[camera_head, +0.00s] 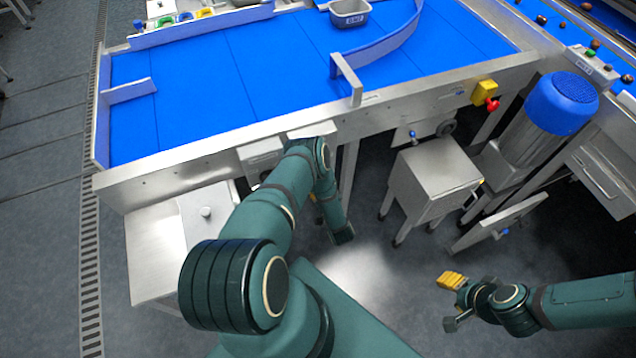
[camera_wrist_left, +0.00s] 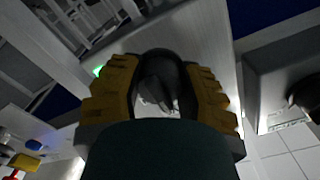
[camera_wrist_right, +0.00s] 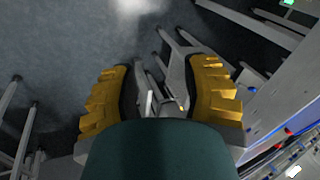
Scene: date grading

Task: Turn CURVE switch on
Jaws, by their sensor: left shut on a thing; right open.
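I cannot make out a switch labelled CURVE in any view. The curved guide rail (camera_head: 390,42) stands on the blue belt in the head view. My left arm reaches to the belt's front side. Its gripper is largely hidden there, but its yellow fingers show in the left wrist view (camera_wrist_left: 160,68). They are shut on a small grey piece (camera_wrist_left: 157,92), too dark to identify, in front of a pale metal panel. My right gripper (camera_head: 453,302) is open and empty above the floor at the lower right, and also shows in the right wrist view (camera_wrist_right: 160,68).
A yellow box (camera_head: 485,92) with a red knob (camera_head: 492,104) is on the belt frame's right side. A steel cabinet (camera_head: 432,180) and a blue-topped motor (camera_head: 560,103) stand below. A grey bin (camera_head: 350,20) is on the belt.

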